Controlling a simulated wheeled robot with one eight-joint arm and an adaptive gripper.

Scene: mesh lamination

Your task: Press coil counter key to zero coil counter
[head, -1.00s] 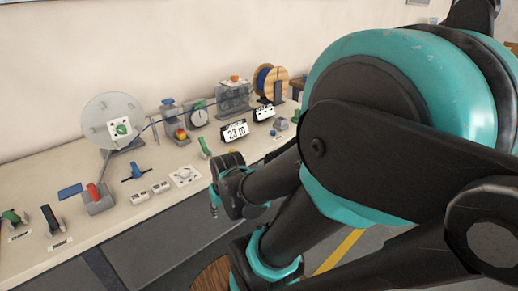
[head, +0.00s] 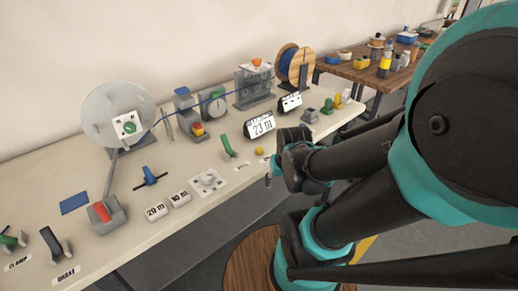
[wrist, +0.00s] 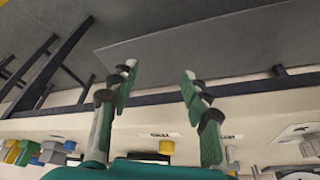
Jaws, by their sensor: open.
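A tilted counter display (head: 262,125) reading "23 m" stands on the bench in the head view. A small yellow button (head: 259,151) sits in front of it, beside a small label; whether it is the coil counter key I cannot tell. A yellow piece, likely the same button, shows at the lower middle of the wrist view (wrist: 166,147), between and beyond my fingers. My gripper (head: 268,181) is at the bench's front edge, apart from the button. In the wrist view its two fingers (wrist: 160,72) are spread and empty.
A wooden table (head: 357,72) with containers stands at the back right.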

